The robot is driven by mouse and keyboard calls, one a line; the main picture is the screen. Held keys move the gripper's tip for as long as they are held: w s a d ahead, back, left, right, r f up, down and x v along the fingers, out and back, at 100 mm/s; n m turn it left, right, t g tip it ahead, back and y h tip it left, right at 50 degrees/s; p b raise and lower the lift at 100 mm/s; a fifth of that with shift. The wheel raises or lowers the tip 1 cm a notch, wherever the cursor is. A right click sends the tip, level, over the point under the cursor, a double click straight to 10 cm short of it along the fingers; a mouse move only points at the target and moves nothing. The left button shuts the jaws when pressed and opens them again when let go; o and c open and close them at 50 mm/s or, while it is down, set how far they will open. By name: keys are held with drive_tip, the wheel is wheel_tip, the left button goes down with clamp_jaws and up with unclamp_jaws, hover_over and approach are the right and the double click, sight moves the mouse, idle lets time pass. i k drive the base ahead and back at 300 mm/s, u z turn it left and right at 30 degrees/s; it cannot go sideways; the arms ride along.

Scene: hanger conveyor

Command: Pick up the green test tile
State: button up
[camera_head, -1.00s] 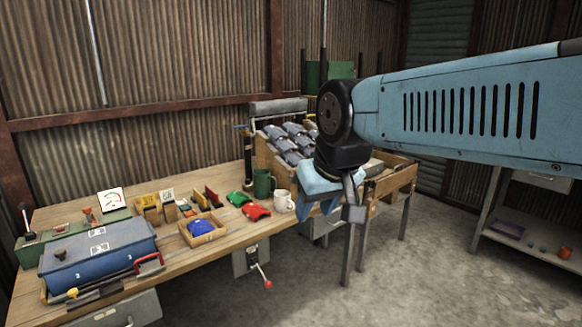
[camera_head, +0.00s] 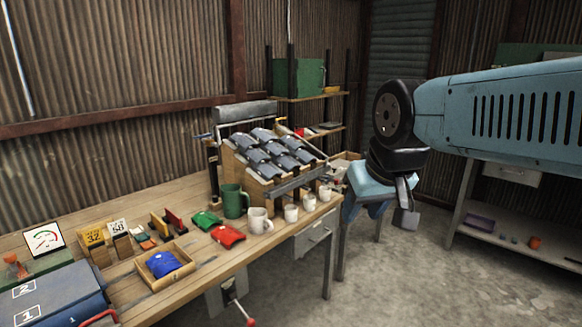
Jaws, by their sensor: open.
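A small green piece (camera_head: 206,219) lies on the wooden workbench, left of a green mug and just behind a red piece. It looks like a soft packet; I cannot tell whether it is the green test tile. My gripper (camera_head: 384,205) hangs from the blue arm at the right, beyond the bench's right end and well away from the green piece. It is open, and I see nothing between its jaws. Its far side is partly hidden.
On the workbench (camera_head: 195,272) stand a red piece (camera_head: 228,235), a blue piece (camera_head: 165,264) in a wooden tray, a green mug (camera_head: 234,201), several white mugs, a rack (camera_head: 268,160) of grey parts, and a blue box (camera_head: 58,304). A shelf (camera_head: 480,225) stands right. Concrete floor between is clear.

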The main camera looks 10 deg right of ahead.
sight(202, 220)
drive_tip(key=z, duration=0.25)
drive_tip(key=i, duration=1.05)
drive_tip(key=u, duration=0.4)
